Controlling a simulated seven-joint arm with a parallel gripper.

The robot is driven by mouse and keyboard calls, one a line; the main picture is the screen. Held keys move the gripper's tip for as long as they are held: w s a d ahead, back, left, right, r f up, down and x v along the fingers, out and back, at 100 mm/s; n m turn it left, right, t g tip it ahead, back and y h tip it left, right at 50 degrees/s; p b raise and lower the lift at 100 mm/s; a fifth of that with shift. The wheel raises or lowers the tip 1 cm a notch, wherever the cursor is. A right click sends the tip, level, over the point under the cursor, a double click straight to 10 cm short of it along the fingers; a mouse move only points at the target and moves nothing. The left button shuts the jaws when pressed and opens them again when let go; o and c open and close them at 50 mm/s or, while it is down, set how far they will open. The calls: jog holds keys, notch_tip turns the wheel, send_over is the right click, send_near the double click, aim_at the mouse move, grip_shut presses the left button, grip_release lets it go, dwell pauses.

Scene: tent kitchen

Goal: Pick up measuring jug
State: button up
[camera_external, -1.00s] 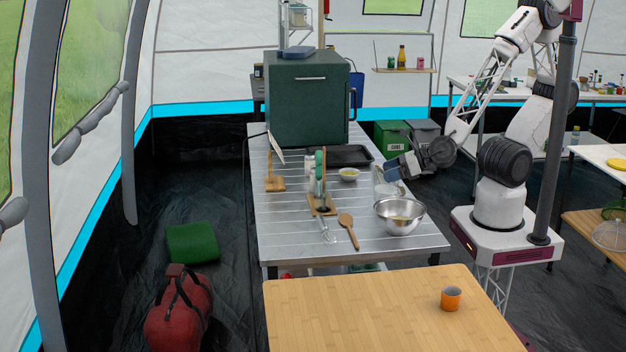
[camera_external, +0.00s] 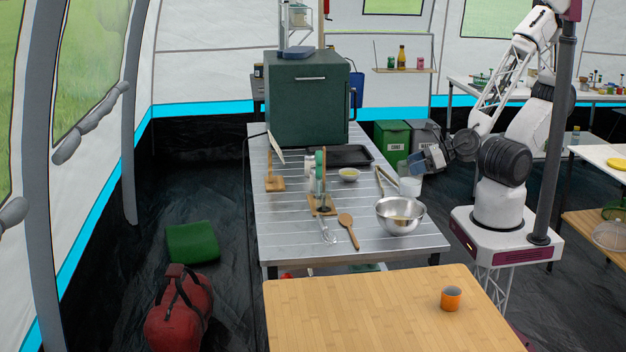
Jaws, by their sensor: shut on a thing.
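The measuring jug (camera_external: 410,187) is a small, pale, translucent vessel. It appears at the right edge of the metal table, behind the steel bowl, and looks roughly upright. My gripper (camera_external: 418,166) is directly above it and shut on it, near its upper part. The fingertips are small and partly hidden here, so the exact grip point is unclear. The jug seems raised at the table edge, but I cannot tell how large the gap below it is.
The steel bowl (camera_external: 400,222) stands just in front of the jug. Tongs (camera_external: 387,178) lie to the jug's left. A small bowl (camera_external: 348,175), a dark tray (camera_external: 345,156) and a wooden spoon (camera_external: 348,230) are further left. Green and grey bins (camera_external: 393,142) stand behind.

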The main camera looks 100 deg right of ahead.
jog(key=shift+s+d+r, duration=0.15)
jog(key=shift+s+d, duration=0.05)
jog(key=shift+s, duration=1.05)
jog(key=shift+s+d+r, duration=0.1)
jog(key=shift+s+d, duration=0.05)
jog(key=shift+s, duration=1.05)
jog(key=shift+s+d, duration=0.15)
jog(key=shift+s, duration=0.95)
